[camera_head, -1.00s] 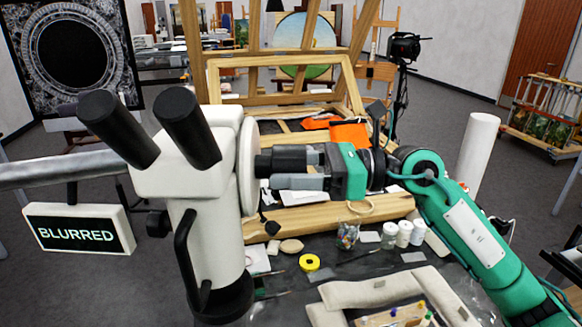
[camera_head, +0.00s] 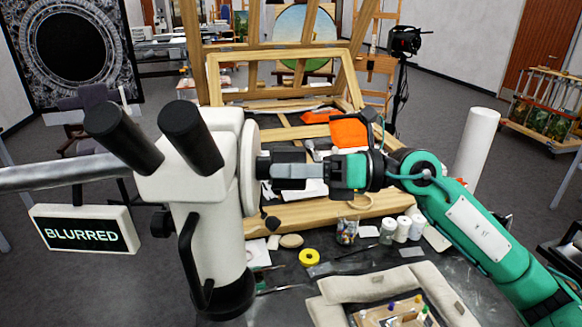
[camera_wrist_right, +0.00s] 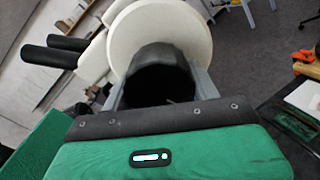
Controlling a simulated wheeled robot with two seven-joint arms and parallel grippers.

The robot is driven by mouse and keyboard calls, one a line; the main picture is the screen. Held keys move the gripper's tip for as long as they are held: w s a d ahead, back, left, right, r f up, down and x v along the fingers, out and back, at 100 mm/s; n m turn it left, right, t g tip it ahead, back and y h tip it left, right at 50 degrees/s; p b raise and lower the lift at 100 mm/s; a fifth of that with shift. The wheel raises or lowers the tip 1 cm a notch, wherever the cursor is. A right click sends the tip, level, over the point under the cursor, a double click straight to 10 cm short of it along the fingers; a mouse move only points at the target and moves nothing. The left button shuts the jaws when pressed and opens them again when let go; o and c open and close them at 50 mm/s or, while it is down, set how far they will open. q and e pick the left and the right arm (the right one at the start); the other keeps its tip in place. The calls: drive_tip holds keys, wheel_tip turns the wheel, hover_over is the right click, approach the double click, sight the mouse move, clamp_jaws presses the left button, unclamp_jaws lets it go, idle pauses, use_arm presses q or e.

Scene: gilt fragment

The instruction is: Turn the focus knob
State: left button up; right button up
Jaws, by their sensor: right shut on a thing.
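The white microscope (camera_head: 205,225) stands at the left of the bench, with two black eyepieces. The focus knob is on its right side: a broad white disc (camera_head: 247,180) with a black grip (camera_wrist_right: 160,84) projecting from it. My right gripper (camera_head: 263,169) comes in level from the right and is shut on this black part. In the right wrist view, its grey fingers (camera_wrist_right: 161,78) lie on either side of the black part, close to the white disc. The fingers partly hide the grip in the head view. A sign (camera_head: 82,229) reads BLURRED. My left gripper is out of view.
A wooden easel frame (camera_head: 280,98) stands behind the gripper. Yellow tape (camera_head: 309,257), white jars (camera_head: 403,229) and a padded beige holder (camera_head: 368,285) are on the dark bench below. A white roll (camera_head: 474,145) stands at right.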

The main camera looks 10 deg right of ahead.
drive_tip(key=o, duration=1)
drive_tip(key=shift+d, duration=0.1)
drive_tip(key=shift+d+f+b, duration=0.15)
drive_tip(key=shift+d+b, duration=0.1)
drive_tip(key=shift+b, duration=0.05)
drive_tip(key=shift+b+v, duration=3.3)
drive_tip(key=shift+v, duration=3.3)
